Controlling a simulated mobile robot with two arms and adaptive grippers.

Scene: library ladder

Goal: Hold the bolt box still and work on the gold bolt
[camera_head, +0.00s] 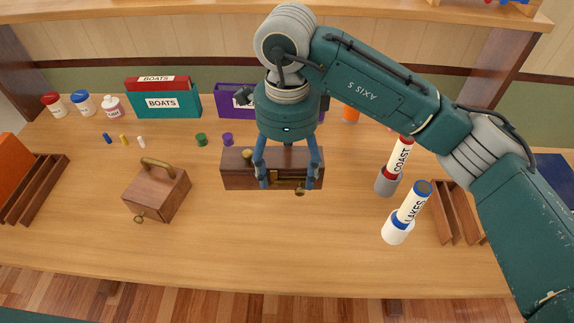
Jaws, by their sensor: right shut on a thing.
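The bolt box (236,179) is a dark brown wooden box in the middle of the table. The gold bolt (288,177) is on its front face, towards the right, with a round brass knob (300,191) hanging low at the front. My right gripper (290,184) comes down over the box from above. Its two blue fingers are wide apart, one on each side of the bolt, and shut on the bolt box. The exact contact points are hard to see, and the gripper body hides part of the lid. My left gripper is not in view.
A wooden box with a brass handle (157,197) stands left of the bolt box. White tubes labelled COAST (401,154) and LAKES (413,203) stand to the right. A teal BOATS box (161,102) and several jars are behind. The table front is clear.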

